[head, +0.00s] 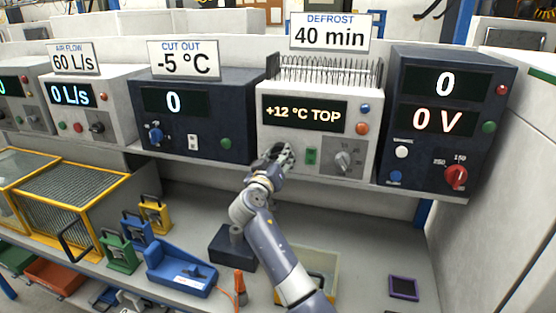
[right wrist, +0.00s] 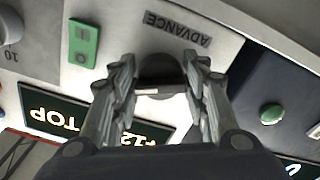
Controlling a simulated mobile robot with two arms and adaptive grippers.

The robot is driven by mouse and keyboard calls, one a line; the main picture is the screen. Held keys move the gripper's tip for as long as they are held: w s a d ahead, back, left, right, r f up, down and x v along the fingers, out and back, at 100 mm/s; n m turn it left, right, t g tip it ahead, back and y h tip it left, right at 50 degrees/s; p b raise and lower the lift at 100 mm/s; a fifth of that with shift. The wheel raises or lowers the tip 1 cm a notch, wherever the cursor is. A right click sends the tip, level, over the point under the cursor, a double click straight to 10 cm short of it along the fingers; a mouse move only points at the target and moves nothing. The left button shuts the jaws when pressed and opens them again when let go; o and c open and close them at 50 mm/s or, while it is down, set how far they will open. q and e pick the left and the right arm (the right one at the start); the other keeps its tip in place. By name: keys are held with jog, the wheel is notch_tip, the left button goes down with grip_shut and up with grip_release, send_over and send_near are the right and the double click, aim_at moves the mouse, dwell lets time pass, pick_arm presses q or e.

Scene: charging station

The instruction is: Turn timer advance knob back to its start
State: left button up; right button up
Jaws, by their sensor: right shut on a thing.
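The white defrost unit (head: 320,143) stands on the shelf under a "DEFROST 40 min" sign (head: 330,33). Its display reads "+12 °C TOP" (head: 305,115). In the right wrist view, seen upside down, the dark round timer advance knob (right wrist: 157,70) sits beside the "ADVANCE" label (right wrist: 178,28). My right gripper (right wrist: 159,62) has its fingers on both sides of the knob and is shut on it. In the head view my right gripper (head: 278,155) is at the unit's lower left corner and hides the knob. My left gripper is not in view.
On the same unit are a green rocker switch (head: 311,156), a grey dial (head: 343,162), and blue and orange buttons. A dark cut-out unit (head: 222,134) stands close on the left and a dark voltage unit (head: 425,150) on the right.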

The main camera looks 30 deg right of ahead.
jog(key=n, duration=0.3)
jog(key=shift+r, duration=0.1)
jog(key=n+p, duration=0.1)
jog(key=n, duration=0.2)
jog(key=shift+s+d+r+n+p, duration=0.1)
jog(key=shift+r+n+p, duration=0.05)
jog(key=shift+n+p, duration=0.2)
jog(key=n+p, duration=0.2)
jog(key=n, duration=0.2)
jog(key=shift+r+n, duration=0.1)
jog(key=shift+n, duration=0.25)
jog(key=shift+n+p, duration=0.65)
jog(key=shift+n, duration=0.15)
jog(key=o, duration=1)
jog(key=shift+o, duration=0.2)
